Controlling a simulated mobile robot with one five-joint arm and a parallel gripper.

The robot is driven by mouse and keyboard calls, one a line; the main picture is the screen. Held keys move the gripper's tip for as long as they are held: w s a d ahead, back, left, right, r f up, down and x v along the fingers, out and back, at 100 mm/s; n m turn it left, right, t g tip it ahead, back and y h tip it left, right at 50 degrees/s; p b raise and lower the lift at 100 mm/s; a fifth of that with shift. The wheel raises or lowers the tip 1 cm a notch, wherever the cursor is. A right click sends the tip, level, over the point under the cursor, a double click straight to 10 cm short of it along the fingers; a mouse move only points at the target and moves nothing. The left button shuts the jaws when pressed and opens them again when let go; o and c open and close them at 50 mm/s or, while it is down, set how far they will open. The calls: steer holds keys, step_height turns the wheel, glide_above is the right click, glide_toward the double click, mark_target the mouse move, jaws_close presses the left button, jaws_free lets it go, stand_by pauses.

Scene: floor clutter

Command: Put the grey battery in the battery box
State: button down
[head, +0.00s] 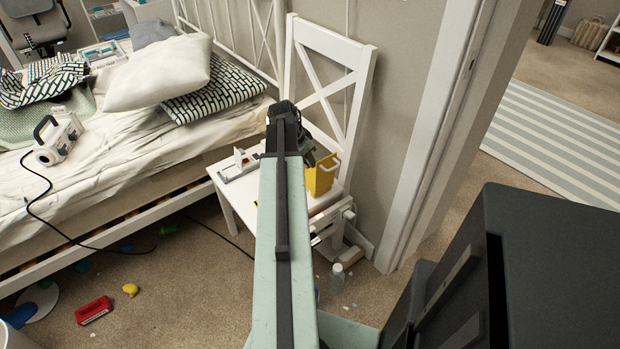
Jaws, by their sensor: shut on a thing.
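I cannot make out a grey battery anywhere.
A small white-and-grey item (240,166) lies on the chair seat. The bed (140,165) is at left. A red item (93,310), a yellow piece (130,289) and a clear bottle (337,276) are on the carpet. A door frame (430,130) stands right of the chair.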

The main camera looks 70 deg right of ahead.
mark_target(312, 181)
steer(key=shift+f+b, duration=3.65)
steer(key=shift+f, duration=0.75)
steer(key=c, duration=1.2)
jaws_free()
steer(key=shift+r, duration=0.1)
steer(key=shift+c, duration=0.2)
steer(key=p+v, duration=1.1)
steer(key=v, duration=0.1)
steer(key=shift+r+p, duration=0.25)
steer(key=shift+p, duration=0.1)
steer(key=shift+s, duration=0.1)
